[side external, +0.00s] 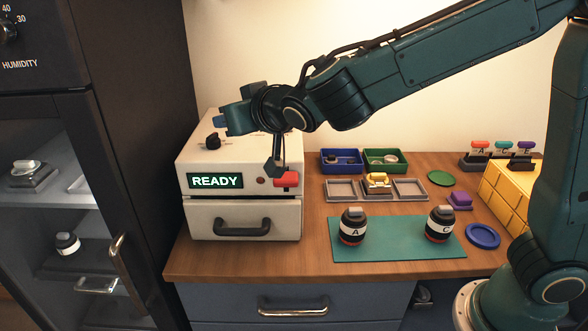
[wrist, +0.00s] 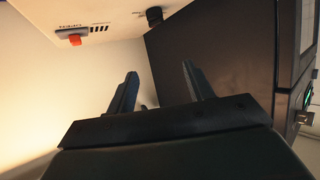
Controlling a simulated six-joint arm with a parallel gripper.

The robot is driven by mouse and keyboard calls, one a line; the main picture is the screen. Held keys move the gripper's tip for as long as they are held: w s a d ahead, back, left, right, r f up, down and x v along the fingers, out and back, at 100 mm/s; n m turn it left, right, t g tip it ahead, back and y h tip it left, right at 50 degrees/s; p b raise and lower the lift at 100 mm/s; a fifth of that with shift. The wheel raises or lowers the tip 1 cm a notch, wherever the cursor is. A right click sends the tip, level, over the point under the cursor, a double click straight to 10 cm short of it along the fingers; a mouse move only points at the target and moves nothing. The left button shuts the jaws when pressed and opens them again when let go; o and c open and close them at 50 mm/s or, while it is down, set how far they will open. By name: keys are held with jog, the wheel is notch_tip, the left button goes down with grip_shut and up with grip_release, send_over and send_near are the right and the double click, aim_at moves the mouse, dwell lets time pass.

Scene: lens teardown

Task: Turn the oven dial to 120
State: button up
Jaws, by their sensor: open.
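The white oven (side external: 240,175) stands at the left end of the wooden bench, with a display reading READY (side external: 215,181). Its black dial (side external: 213,140) sits on the top face near the left; the scale marks around it are too small to read. In the wrist view the dial (wrist: 155,15) shows at the top edge, beyond the fingertips. My gripper (side external: 221,121) is above the oven top, pointing left, just above and apart from the dial in the side view. In the wrist view my gripper (wrist: 160,70) has its two fingers spread with nothing between them.
A red part (side external: 286,180) is at the oven's front right; a red switch (wrist: 75,38) shows in the wrist view. A dark cabinet (side external: 130,110) stands left of the oven. Lenses (side external: 352,228) stand on a green mat (side external: 395,250) to the right, with trays behind.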

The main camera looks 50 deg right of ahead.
jog(key=d+m+y, duration=0.3)
jog(key=m, duration=1.2)
jog(key=w+d+m+y, duration=0.1)
jog(key=d+m+y, duration=0.2)
jog(key=m, duration=1.1)
jog(key=shift+d+r+m+g+y, duration=0.25)
jog(key=shift+d+m+g+y, duration=0.15)
jog(key=shift+d, duration=0.3)
dwell(0.4)
jog(key=shift+s, duration=0.1)
